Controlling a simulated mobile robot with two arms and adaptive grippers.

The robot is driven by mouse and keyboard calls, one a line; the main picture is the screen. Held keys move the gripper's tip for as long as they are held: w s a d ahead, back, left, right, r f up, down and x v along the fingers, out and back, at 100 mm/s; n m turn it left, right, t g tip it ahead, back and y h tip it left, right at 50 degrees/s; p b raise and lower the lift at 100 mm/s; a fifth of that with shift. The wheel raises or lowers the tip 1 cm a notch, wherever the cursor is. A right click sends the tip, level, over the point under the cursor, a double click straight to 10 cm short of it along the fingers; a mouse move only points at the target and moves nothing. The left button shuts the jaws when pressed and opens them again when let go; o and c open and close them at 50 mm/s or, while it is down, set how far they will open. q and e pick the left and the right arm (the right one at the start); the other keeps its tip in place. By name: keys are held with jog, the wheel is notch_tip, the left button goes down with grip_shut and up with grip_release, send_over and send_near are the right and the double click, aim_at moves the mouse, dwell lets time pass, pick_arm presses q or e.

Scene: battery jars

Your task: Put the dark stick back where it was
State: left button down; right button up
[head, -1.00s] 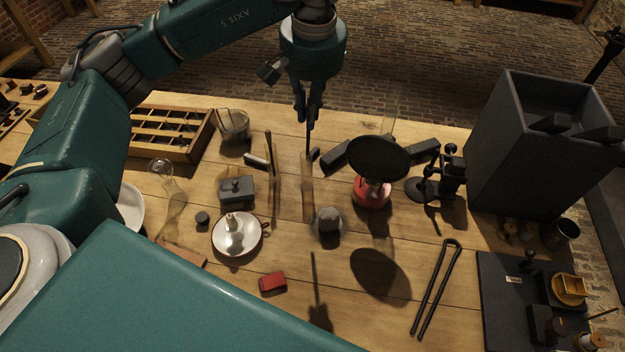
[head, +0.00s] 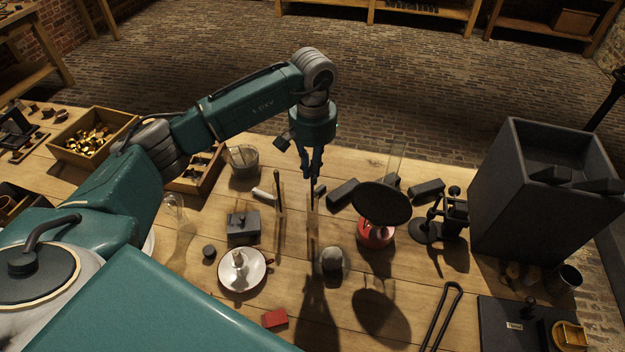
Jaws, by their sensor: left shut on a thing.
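My left gripper (head: 313,174) points down over the back middle of the table. It is shut on a thin dark stick (head: 313,196), which hangs upright below the fingertips. Under it stands a clear glass jar (head: 313,240), hard to make out. The stick's lower part lines up with this jar, but I cannot tell how far inside it is. A second clear jar (head: 280,205) stands to the left with another dark stick (head: 277,184) upright in it. My right gripper is out of view.
Close right of the jars are a grey rounded lump (head: 332,260) and a dark disc (head: 381,203) above a red base. To the left are a grey lidded box (head: 243,232) and a white saucer (head: 262,277). A tall dark box (head: 508,205) stands at right.

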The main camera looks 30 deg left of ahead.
aim_at(312, 189)
pick_arm(q)
notch_tip(312, 189, down, 5)
jog(key=shift+f+p, duration=0.1)
jog(key=shift+p, duration=0.65)
jog(key=shift+f, duration=0.2)
jog(key=c, duration=1.8)
grip_release()
jog(key=shift+r, duration=0.1)
